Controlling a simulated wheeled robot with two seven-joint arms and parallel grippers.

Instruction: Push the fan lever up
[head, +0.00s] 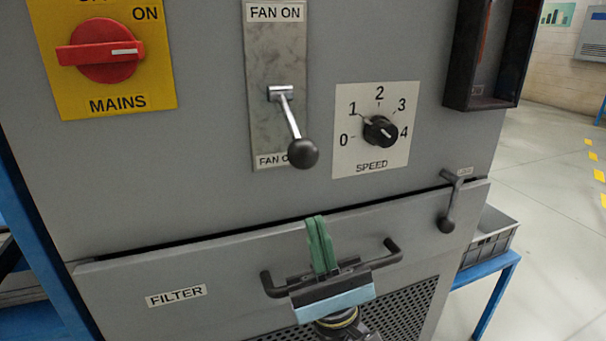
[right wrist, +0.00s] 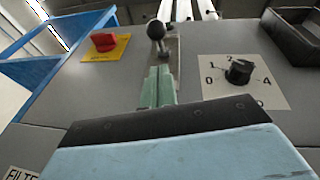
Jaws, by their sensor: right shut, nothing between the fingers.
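The fan lever (head: 292,124) is a metal rod with a black ball knob, on a grey plate (head: 263,65) marked FAN ON at the top. It points down and slightly right, its knob over the plate's lower label. The lever knob also shows in the right wrist view (right wrist: 156,30), just beyond the fingertips. My right gripper (head: 316,222) is shut and empty, its green fingers pointing up below the knob, apart from it in the head view. The fingers also show in the right wrist view (right wrist: 159,76). My left gripper is not in view.
A red MAINS switch (head: 100,50) is at the left and a SPEED knob (head: 380,132) right of the lever. The FILTER drawer handle (head: 388,257) is beside my right gripper. A small latch lever (head: 450,205) and a dark open box (head: 490,60) are at the right.

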